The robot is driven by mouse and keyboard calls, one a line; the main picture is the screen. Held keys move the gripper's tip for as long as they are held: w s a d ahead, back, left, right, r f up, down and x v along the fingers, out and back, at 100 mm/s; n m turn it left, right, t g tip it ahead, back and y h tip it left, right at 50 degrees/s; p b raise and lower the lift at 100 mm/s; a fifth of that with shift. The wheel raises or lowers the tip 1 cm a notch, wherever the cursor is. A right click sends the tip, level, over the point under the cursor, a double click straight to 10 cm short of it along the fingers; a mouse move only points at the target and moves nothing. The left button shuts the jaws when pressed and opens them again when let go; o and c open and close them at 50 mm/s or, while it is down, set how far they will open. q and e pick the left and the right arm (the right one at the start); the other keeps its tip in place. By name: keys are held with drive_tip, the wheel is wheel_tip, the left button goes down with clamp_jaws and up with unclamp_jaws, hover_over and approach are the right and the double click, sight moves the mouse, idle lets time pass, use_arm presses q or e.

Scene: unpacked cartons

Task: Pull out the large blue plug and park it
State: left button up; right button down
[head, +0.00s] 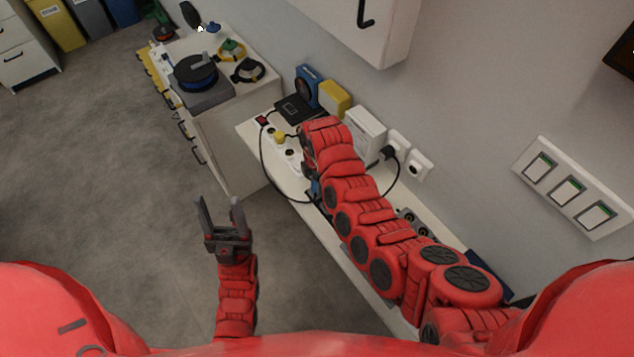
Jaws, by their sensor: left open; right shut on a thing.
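A small blue part, which I take for the large blue plug (314,188), shows just below the end of my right arm over the white shelf. My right gripper (309,176) is mostly hidden by its own wrist; it is shut on the blue plug. Whether the plug touches anything below cannot be seen. A white power strip (291,154) with a red switch and a yellow plug (280,137) lies on the shelf, partly behind my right arm. My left gripper (219,208) is open and empty, over the floor left of the shelf.
A black cable (264,165) loops over the shelf's front edge. A black box (298,108), a blue device (308,85) and a yellow box (334,97) stand at the back. Wall sockets (419,165) and a grey socket block (414,222) are right of my arm.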

drive_tip(key=shift+f, duration=0.2)
idle(0.6)
drive_tip(key=shift+c, duration=1.6)
unclamp_jaws()
drive_tip(key=shift+r, duration=0.1)
wheel_tip(320, 180, up, 6)
drive_tip(key=shift+f+b, duration=0.1)
drive_tip(key=shift+b, duration=0.95)
wheel_tip(320, 180, up, 11)
drive_tip(key=p, duration=0.3)
drive_tip(key=shift+r+p, duration=0.2)
drive_tip(key=shift+p, duration=0.15)
drive_tip(key=shift+a, duration=0.15)
